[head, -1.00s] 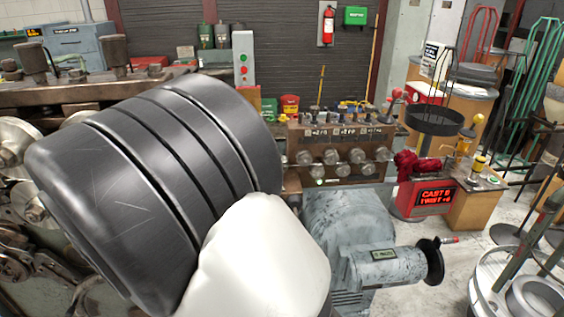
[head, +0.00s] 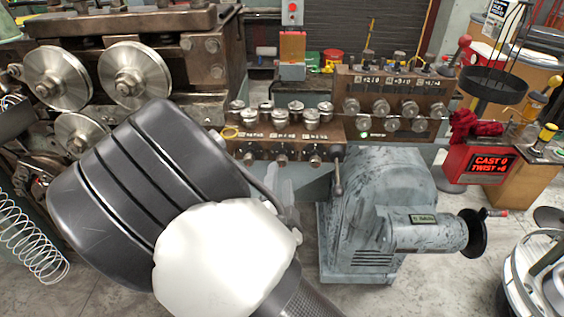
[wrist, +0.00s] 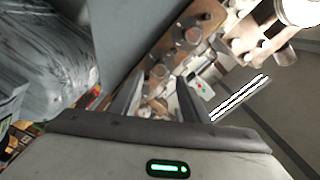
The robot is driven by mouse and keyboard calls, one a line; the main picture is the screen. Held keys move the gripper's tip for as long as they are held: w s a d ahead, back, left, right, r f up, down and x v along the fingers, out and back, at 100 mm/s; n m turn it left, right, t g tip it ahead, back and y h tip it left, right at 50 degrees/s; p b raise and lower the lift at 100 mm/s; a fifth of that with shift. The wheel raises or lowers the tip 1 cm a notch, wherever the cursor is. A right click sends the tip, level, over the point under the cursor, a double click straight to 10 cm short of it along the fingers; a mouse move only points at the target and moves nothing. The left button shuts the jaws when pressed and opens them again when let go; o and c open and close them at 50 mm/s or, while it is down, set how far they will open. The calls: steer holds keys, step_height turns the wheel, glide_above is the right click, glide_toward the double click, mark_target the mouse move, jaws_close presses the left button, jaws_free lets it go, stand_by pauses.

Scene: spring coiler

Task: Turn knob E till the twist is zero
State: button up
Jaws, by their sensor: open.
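A red-lit display (head: 489,164) at the right of the head view reads "CAST 0" and a positive "TWIST" whose digit is hard to read. A brown block (head: 328,152) carries several small dark knobs along its front and round rollers on top. A second brown block (head: 385,92) behind it carries more rollers and knobs. I cannot tell which knob is E; the labels are too small. My gripper (wrist: 158,95) is open in the wrist view, its two fingers apart and pointing towards a brown block with round knobs (wrist: 160,71).
A grey motor housing (head: 380,185) with a black handwheel (head: 474,232) stands right of my arm. Large steel rollers (head: 134,73) stand at the left, with a wire coil (head: 30,235) below. A black pan (head: 494,86) stands at the right. Some floor is clear at the bottom.

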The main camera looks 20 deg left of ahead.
mark_target(282, 164)
steer(key=x, duration=0.7)
steer(key=shift+w, duration=0.3)
steer(key=c, duration=1.1)
steer(key=shift+o, duration=0.2)
